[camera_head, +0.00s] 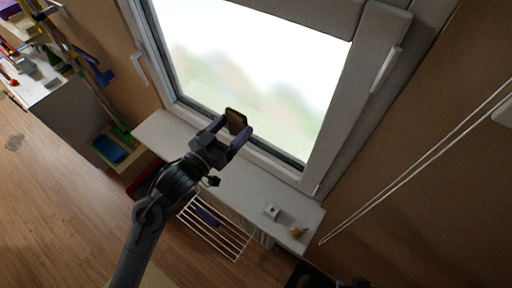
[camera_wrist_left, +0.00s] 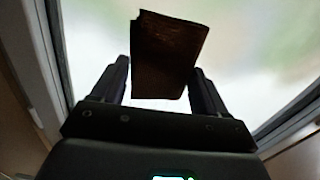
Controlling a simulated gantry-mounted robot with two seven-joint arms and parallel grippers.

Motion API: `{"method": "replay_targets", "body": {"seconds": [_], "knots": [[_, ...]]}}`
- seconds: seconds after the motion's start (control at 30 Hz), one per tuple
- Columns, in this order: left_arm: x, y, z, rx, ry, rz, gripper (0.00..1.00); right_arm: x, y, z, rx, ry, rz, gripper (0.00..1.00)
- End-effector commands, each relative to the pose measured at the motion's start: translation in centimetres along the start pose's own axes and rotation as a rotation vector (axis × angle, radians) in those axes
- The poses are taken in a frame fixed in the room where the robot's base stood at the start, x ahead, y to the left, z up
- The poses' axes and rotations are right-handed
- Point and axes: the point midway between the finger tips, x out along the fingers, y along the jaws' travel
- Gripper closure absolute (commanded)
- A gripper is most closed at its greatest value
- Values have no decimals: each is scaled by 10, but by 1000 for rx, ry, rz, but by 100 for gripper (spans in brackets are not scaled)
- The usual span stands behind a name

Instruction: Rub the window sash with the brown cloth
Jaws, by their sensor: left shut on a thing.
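The brown cloth (camera_head: 236,121) is a small, dark brown piece held between the fingertips of my left gripper (camera_head: 231,134). In the left wrist view the cloth (camera_wrist_left: 168,50) stands up between the two fingers of the gripper (camera_wrist_left: 160,78), against the bright pane. The window sash (camera_head: 331,112) is a grey-white frame around a bright, blurred pane. My left gripper is in front of the lower part of the window, above the sill. Whether the cloth touches the glass or sash cannot be told. My right gripper is not in view.
A white sill (camera_head: 257,191) runs below the window, with a small white box (camera_head: 272,211) and a yellowish object (camera_head: 297,232) at its right end. A white radiator rack (camera_head: 215,228) is below. A window handle (camera_head: 386,69) juts out at right. Shelving with items stands far left.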

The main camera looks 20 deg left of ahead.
Motion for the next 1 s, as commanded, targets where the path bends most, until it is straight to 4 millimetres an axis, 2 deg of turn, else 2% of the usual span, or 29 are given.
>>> {"method": "replay_targets", "body": {"seconds": [0.03,0.17,0.37,0.8,1.0], "knots": [[-2,-9,3,5,5,-12,50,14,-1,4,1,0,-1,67],[-3,-22,-1,2,5,-33,50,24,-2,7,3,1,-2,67],[5,-24,-1,-1,5,-35,50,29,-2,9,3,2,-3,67],[43,-25,-1,0,5,-35,50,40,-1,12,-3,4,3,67],[54,-25,-1,-1,4,-35,50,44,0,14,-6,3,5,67]]}}
